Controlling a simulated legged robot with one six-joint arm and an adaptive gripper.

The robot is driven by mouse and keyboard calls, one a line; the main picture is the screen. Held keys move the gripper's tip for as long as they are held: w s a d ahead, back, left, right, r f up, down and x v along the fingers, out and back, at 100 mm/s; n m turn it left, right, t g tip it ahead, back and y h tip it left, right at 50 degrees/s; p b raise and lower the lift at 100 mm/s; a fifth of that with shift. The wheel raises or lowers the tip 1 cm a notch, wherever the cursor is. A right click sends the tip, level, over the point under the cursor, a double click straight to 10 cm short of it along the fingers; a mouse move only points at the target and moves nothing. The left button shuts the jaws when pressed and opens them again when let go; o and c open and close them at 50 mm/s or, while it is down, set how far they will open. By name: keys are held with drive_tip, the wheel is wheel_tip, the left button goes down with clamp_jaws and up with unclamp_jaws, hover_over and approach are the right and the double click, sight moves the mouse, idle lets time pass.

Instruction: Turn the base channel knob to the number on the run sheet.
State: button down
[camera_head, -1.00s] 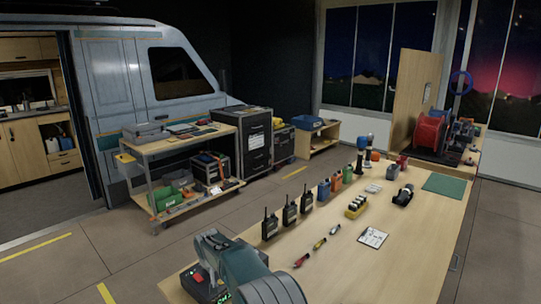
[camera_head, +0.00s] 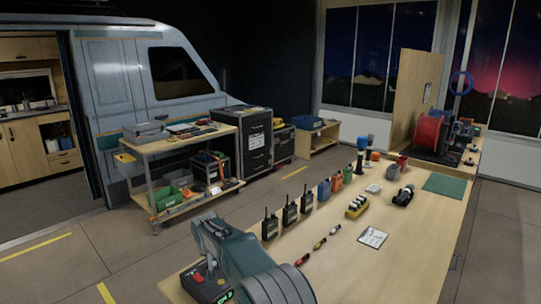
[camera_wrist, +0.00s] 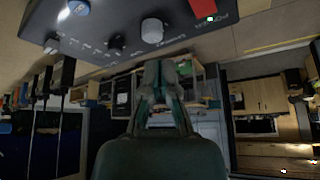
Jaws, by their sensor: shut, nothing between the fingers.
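The base unit (camera_head: 207,288) is at the table's near left corner in the head view, partly behind my arm. I cannot read the marks or tell which number a knob points at. My gripper (camera_wrist: 161,66) is shut and empty, its tips below the panel in the picture and apart from both knobs. A white printed sheet (camera_head: 373,237) lies on the table, too small to read.
Several black radios (camera_head: 270,225) stand along the table's left edge. The table's near right part is clear.

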sight(216, 267)
drive_tip(key=shift+w+d+r, duration=0.25)
drive_tip(key=shift+d, duration=0.25)
drive_tip(key=shift+w+d+r, duration=0.2)
drive_tip(key=shift+d+r, duration=0.05)
drive_tip(key=shift+d, duration=0.2)
drive_tip(key=shift+f, duration=3.5)
drive_tip(key=shift+w+a+r, duration=0.1)
drive_tip(key=shift+w+a, duration=0.1)
drive_tip(key=shift+a, duration=0.05)
drive_tip(key=shift+s+a, duration=0.2)
drive_tip(key=shift+a, duration=0.3)
drive_tip(key=shift+s, duration=0.1)
drive_tip(key=shift+s+d, duration=0.15)
drive_tip(key=shift+s, duration=0.15)
drive_tip(key=shift+r, duration=2.95)
